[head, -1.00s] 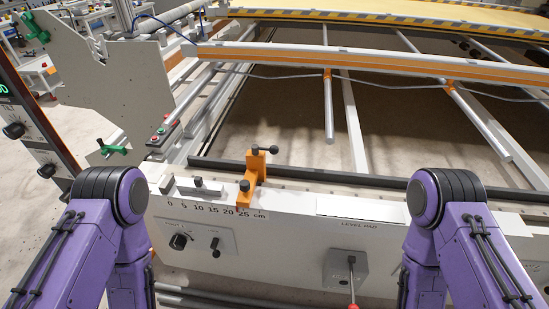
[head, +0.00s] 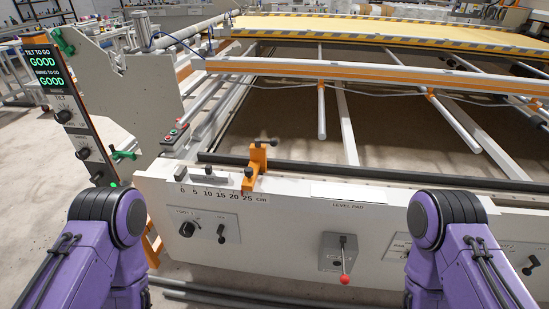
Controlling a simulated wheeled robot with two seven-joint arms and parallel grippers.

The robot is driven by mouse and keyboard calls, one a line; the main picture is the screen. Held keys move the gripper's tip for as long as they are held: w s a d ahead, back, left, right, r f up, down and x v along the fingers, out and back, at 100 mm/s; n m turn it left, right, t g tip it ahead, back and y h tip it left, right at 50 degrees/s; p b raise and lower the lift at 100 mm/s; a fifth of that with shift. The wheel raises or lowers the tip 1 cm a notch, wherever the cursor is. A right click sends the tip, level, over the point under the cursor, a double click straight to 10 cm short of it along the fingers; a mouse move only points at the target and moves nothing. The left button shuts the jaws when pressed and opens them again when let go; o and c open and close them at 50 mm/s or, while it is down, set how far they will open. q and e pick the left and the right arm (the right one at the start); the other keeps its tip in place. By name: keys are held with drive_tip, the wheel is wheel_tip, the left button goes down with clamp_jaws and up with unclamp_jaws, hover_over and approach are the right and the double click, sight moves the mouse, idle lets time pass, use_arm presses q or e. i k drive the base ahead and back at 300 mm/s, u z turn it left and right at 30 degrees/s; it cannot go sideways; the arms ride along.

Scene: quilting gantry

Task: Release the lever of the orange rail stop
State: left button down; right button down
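The orange rail stop (head: 256,168) stands on the top of the white front beam, near the 25 end of the printed cm scale. Its dark lever (head: 266,142) with a round knob sits on top and points to the right. A second dark knob shows low on its front, near the scale. My two purple arms come in at the lower left and lower right, well apart from the stop. Both grippers are out of the picture, so their state is hidden.
A grey level pad box (head: 338,252) with a red-knobbed lever hangs on the beam's front. A dial panel (head: 203,225) is left of it. A display post (head: 62,100) reading GOOD stands at the left. Dark pipes lie on the floor below.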

sight(273, 142)
drive_tip(key=z, duration=0.7)
drive_tip(key=i, duration=0.55)
drive_tip(key=u, duration=0.45)
